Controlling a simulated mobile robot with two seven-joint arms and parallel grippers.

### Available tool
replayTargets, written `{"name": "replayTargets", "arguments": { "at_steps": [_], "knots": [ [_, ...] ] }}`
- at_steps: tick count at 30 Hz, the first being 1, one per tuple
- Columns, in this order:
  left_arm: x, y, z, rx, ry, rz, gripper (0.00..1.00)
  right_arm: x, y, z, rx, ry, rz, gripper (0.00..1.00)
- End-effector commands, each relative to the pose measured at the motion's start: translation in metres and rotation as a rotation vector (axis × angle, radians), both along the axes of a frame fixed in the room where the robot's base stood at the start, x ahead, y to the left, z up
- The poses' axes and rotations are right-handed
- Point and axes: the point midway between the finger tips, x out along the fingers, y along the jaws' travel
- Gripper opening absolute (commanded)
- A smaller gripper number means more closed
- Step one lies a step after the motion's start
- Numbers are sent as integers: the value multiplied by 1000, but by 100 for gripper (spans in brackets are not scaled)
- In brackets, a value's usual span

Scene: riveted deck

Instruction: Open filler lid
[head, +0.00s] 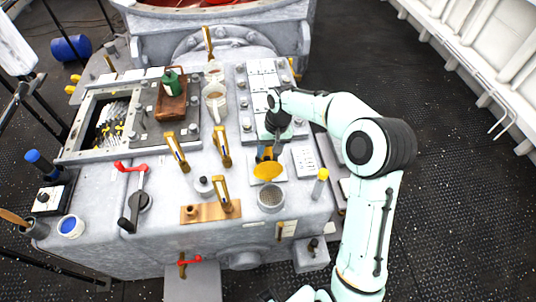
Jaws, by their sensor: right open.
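A yellow round lid (268,171) is on the grey machine top, just behind a round mesh-covered filler opening (271,197). The lid appears tilted up, with the mesh uncovered in front of it. My right gripper (267,151) points down right behind the lid, its fingers partly hidden by the lid. It is open, and I cannot tell whether it touches the lid. My left gripper is not in view.
Brass levers (221,146) stand left of the lid, and a yellow-capped post (320,184) stands to its right. A red-handled crank (137,200) and a green bottle on a brown tray (171,107) are further left. Dark deck (455,190) lies open at right.

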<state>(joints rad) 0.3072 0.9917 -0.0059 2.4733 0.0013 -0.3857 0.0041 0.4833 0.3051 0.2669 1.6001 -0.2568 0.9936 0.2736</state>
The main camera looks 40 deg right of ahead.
Motion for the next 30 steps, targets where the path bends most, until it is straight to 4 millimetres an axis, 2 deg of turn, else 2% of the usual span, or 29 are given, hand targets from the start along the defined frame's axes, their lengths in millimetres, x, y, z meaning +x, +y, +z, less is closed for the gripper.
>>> {"name": "replayTargets", "arguments": {
  "at_steps": [1,6,16,17,18,21,26,30],
  "knots": [
    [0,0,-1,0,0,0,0,0,2,-8,2,4,1,49],
    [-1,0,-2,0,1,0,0,2,4,-22,0,1,0,49],
    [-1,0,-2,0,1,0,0,2,4,-25,0,0,0,49],
    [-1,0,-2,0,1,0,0,2,4,-25,0,0,0,43],
    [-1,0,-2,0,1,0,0,2,4,-25,0,0,-1,30],
    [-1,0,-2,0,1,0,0,2,4,-25,0,-1,-1,0],
    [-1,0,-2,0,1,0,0,2,4,-25,0,-1,0,0],
    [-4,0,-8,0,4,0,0,-8,9,-23,-1,2,1,0]
  ]
}}
